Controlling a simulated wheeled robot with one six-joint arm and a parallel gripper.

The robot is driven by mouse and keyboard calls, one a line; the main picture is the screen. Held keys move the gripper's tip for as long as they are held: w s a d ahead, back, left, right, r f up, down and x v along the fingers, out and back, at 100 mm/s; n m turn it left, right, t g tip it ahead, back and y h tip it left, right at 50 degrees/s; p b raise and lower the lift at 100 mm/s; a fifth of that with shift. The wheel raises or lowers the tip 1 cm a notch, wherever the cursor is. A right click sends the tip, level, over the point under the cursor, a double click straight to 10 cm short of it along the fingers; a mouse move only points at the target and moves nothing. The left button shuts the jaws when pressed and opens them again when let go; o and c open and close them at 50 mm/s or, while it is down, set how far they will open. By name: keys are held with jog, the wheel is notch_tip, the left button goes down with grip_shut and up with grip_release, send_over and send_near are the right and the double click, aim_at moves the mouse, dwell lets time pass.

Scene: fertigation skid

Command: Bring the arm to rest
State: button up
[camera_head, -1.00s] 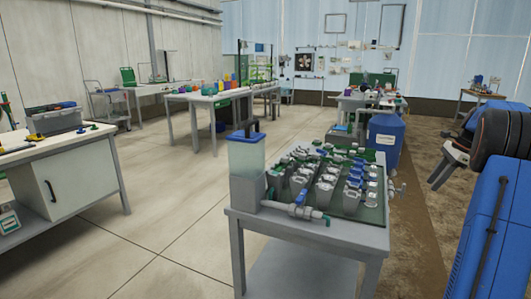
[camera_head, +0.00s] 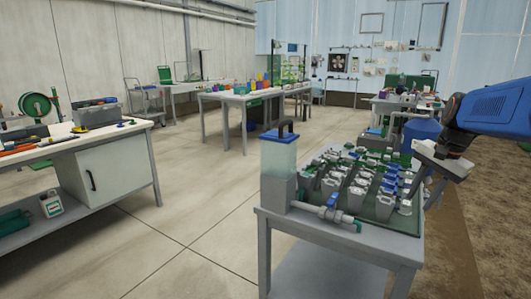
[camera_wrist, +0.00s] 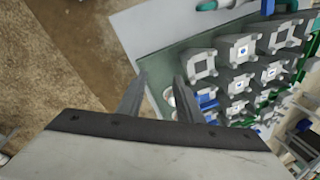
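My arm (camera_head: 490,110), blue with a dark wrist joint, reaches in from the right edge in the head view. My gripper (camera_head: 434,190) hangs off the right side of the skid table, beside its valves. In the wrist view my gripper (camera_wrist: 160,78) shows two grey fingers apart, with nothing held between them. Beyond the fingertips lie the edge of the green panel and the bare floor. The fertigation skid (camera_wrist: 160,60) with grey, blue and green valve blocks fills the right of that view.
The grey skid table (camera_head: 340,240) carries a clear tank with a blue lid (camera_head: 279,155) and a blue-handled valve (camera_head: 332,200). A blue drum (camera_head: 420,130) stands behind it. A workbench (camera_head: 90,145) stands at left. The floor between them is clear.

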jog(key=s+a+f+n, duration=0.4)
jog(key=s+a, duration=0.1)
jog(key=s, duration=0.3)
jog(key=s+a+f+n+t, duration=0.1)
jog(key=s+a+f+n, duration=0.2)
jog(key=s, duration=0.5)
jog(key=s+a+f+n+t+h, duration=0.1)
jog(key=s+a+f+n, duration=0.3)
jog(key=s+a, duration=0.3)
jog(key=shift+s+a+f+n, duration=0.3)
jog(key=shift+s+n, duration=0.2)
jog(key=shift+s, duration=0.45)
